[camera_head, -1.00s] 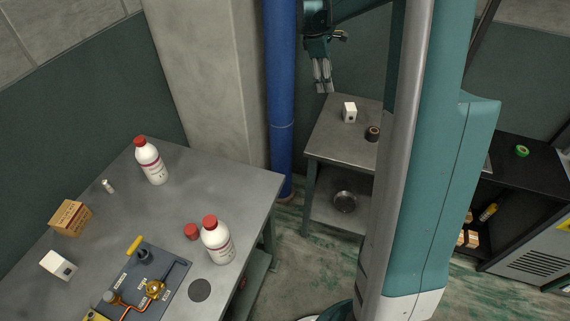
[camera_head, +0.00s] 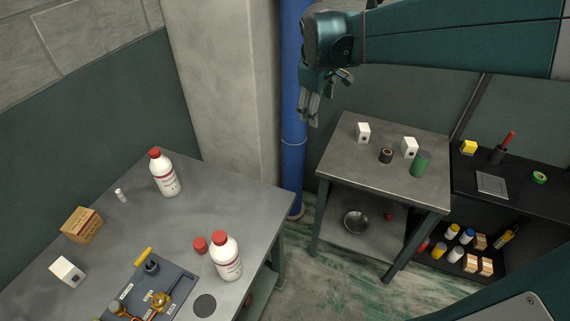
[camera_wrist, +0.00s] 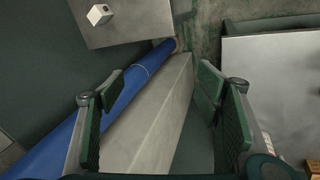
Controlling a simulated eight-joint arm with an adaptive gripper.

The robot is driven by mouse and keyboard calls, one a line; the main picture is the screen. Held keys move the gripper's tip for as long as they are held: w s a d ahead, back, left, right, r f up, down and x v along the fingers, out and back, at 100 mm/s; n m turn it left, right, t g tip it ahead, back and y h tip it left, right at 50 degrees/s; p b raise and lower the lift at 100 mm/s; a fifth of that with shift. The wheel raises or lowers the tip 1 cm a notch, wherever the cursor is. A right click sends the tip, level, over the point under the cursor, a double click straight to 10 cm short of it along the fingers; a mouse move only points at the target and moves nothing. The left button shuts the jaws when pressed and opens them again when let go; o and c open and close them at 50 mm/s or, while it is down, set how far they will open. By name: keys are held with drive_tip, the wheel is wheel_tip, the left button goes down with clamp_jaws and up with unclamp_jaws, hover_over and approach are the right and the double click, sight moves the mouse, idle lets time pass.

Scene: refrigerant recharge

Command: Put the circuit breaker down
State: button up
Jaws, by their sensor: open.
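Three white box-shaped items that look like circuit breakers show in the head view. One white box (camera_head: 363,132) stands at the back left of the small grey side table (camera_head: 385,180). A second white box (camera_head: 409,147) stands on its right part. A third white box (camera_head: 67,270) is on the larger grey table at left. I cannot tell which is the task's breaker. My gripper (camera_head: 308,118) is open and empty, pointing down near the blue pipe, left of the side table. In the wrist view, nothing is between its fingers (camera_wrist: 155,112), and one white box (camera_wrist: 99,14) shows at the top.
A dark roll (camera_head: 386,156) and a green cylinder (camera_head: 421,164) share the side table. The blue pipe (camera_head: 293,150) rises close to my gripper. The large table (camera_head: 235,180) holds bottles, a cardboard box (camera_head: 82,226) and a fixture. A black shelf (camera_head: 520,205) stands at right.

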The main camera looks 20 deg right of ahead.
drive_tip(key=s+a+f+m+t+y, duration=0.1)
drive_tip(key=s+a+f+m, duration=0.1)
drive_tip(key=s+a, duration=0.6)
drive_tip(key=s+a+f+m+t+y, duration=0.1)
drive_tip(key=s+a+f+m+t, duration=0.1)
drive_tip(key=s+a, duration=0.7)
drive_tip(key=s+f+m, duration=0.1)
drive_tip(key=s+m, duration=0.1)
drive_tip(key=s, duration=0.4)
drive_tip(key=shift+t+y, duration=0.3)
